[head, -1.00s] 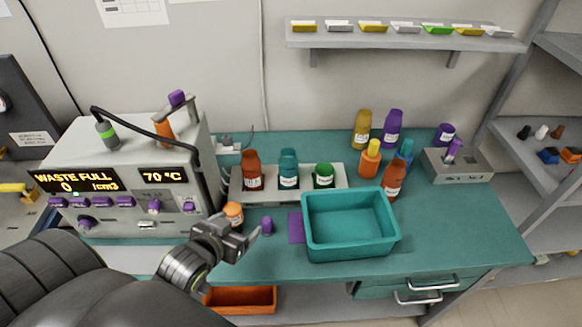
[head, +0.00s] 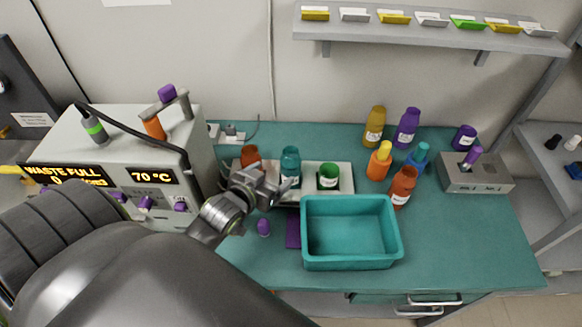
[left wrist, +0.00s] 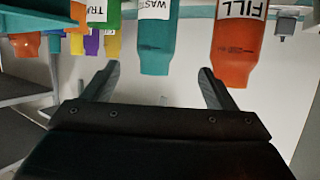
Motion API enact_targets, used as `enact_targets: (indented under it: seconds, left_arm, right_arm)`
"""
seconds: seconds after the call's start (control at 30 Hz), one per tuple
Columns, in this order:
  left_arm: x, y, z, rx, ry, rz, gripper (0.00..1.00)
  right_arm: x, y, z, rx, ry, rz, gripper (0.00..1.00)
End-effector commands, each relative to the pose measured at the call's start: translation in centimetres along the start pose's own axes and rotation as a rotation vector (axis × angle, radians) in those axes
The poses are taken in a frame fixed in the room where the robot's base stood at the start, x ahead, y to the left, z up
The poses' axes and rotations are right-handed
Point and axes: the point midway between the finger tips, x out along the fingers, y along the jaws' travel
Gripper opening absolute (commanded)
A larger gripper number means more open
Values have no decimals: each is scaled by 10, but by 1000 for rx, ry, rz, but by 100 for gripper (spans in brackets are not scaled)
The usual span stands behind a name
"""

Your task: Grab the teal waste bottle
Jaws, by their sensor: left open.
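The teal waste bottle (head: 290,164) stands upright in a pale rack on the bench, between a brown-orange bottle and a green one. In the left wrist view, which looks upside down, the teal bottle (left wrist: 156,45) with its "WAS..." label lies between the lines of my fingers, beyond their tips. My left gripper (head: 283,188) is open and empty, just in front of the rack and near the teal bottle. Its two fingers also show in the left wrist view (left wrist: 160,85). My right gripper is not in view.
The brown-orange "FILL" bottle (left wrist: 238,50) is close beside my left gripper; it is partly hidden in the head view (head: 251,156). A green bottle (head: 328,176) is on the other side. A teal bin (head: 352,262) stands right of my gripper.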

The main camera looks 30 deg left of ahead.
Motion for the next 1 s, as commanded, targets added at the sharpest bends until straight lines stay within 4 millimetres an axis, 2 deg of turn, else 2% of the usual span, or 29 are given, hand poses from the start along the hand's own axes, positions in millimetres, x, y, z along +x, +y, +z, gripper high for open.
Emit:
enact_targets:
  seconds: [0.13, 0.3, 0.5, 0.67, 1.0]
  left_arm:
    - [26, 0, -2, 0, 0, 0, 79]
    - [50, 0, -1, 0, 0, 0, 79]
    - [64, 0, 0, 1, 0, 0, 79]
    - [71, 2, 0, 0, 0, 0, 79]
    - [108, 6, 3, 1, -1, 0, 79]
  right_arm:
    - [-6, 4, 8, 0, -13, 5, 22]
    - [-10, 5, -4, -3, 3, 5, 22]
    - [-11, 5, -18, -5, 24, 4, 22]
    - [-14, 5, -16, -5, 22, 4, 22]
    - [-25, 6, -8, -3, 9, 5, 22]
